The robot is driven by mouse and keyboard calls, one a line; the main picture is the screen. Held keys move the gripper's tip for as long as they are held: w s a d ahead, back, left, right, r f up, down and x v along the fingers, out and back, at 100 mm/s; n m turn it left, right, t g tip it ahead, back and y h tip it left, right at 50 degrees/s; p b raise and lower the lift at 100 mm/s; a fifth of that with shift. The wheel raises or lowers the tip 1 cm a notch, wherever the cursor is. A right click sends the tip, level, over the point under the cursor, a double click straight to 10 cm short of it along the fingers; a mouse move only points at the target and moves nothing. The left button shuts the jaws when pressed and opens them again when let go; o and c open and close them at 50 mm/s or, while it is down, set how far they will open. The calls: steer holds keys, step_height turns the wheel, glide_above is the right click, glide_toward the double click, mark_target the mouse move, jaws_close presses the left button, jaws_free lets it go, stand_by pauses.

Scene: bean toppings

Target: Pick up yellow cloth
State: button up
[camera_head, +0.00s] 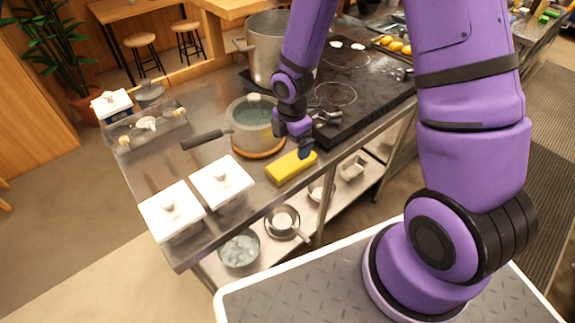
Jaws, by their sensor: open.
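A yellow cloth (290,167), a flat, block-like rectangle, lies on the metal counter near its front edge. My gripper (305,152) is at the cloth's right end, just above or beside it. Its fingers are small and dark here, and I cannot tell whether they touch the cloth. The cloth lies on the counter and most of it shows.
A lidded pot (254,126) on a round wooden board stands right behind the cloth, its handle pointing left. White-lidded containers (222,181) stand to the left. A black cooktop (350,95) and a large pot (268,50) are behind. Pans sit on the lower shelf.

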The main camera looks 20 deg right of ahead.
mark_target(292, 160)
steer(key=shift+w+d+f, duration=0.1)
steer(key=shift+f, duration=4.1)
steer(key=shift+c, duration=0.5)
steer(key=c, duration=0.9)
steer(key=shift+c, duration=0.2)
steer(key=shift+r, duration=5)
